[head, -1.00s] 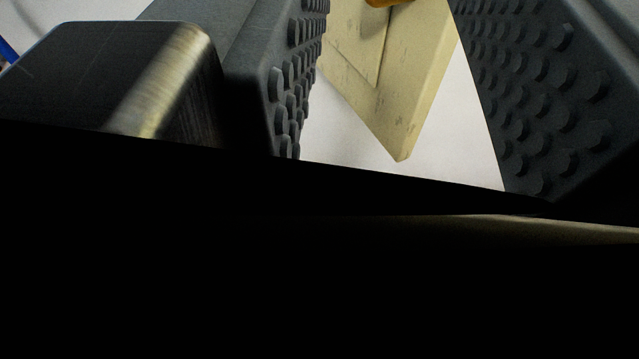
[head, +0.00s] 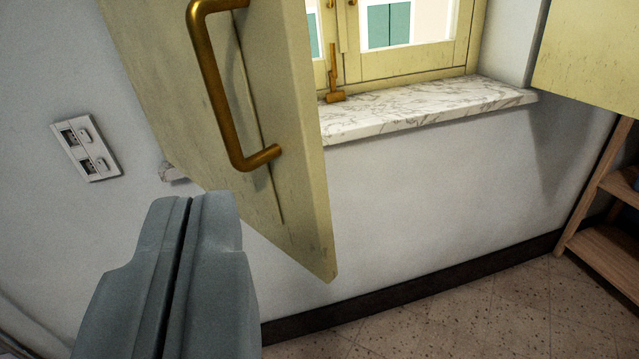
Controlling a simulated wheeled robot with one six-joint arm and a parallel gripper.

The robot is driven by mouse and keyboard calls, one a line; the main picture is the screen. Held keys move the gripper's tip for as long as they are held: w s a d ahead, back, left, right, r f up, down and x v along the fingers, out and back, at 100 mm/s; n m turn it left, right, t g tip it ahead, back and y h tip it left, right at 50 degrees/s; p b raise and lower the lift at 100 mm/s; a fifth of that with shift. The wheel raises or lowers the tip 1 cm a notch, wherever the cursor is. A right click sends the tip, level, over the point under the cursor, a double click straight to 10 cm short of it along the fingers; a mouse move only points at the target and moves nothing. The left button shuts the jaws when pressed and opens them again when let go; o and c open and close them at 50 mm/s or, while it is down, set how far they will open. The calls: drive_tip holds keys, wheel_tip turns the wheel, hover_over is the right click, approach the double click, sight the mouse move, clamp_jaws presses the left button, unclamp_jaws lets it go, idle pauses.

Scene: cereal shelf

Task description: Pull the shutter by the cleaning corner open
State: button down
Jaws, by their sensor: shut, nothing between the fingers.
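A pale yellow wooden shutter (head: 285,120) stands swung out from the wall at the upper left, at an angle to the window. A brass handle (head: 228,105) is fixed on its near face. My gripper (head: 190,205) is shut and empty, below and left of the handle. Its two grey fingers lie together and appear apart from the handle. The shutter's top is out of view. A second yellow shutter panel (head: 590,60) shows at the upper right, on the other side of the window.
A yellow-framed window (head: 405,72) with a brass latch (head: 335,85) sits above a marble sill (head: 430,108). A wall socket plate (head: 86,147) is at left. A wooden shelf (head: 605,245) stands at right. The speckled floor (head: 470,310) is clear.

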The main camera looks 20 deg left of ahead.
drive_tip(key=w+d+f+m+g+y, duration=0.1)
drive_tip(key=w+d+f+m+y, duration=0.1)
drive_tip(key=w+d+f+m, duration=0.35)
drive_tip(key=w+d+f+m+g+y, duration=0.15)
drive_tip(key=w+d+m, duration=0.25)
drive_tip(key=w+m, duration=0.4)
drive_tip(key=w+a, duration=0.3)
drive_tip(key=a, duration=0.5)
drive_tip(key=shift+w+a+f, duration=0.25)
drive_tip(key=shift+f, duration=0.2)
drive_tip(key=shift+m, duration=0.25)
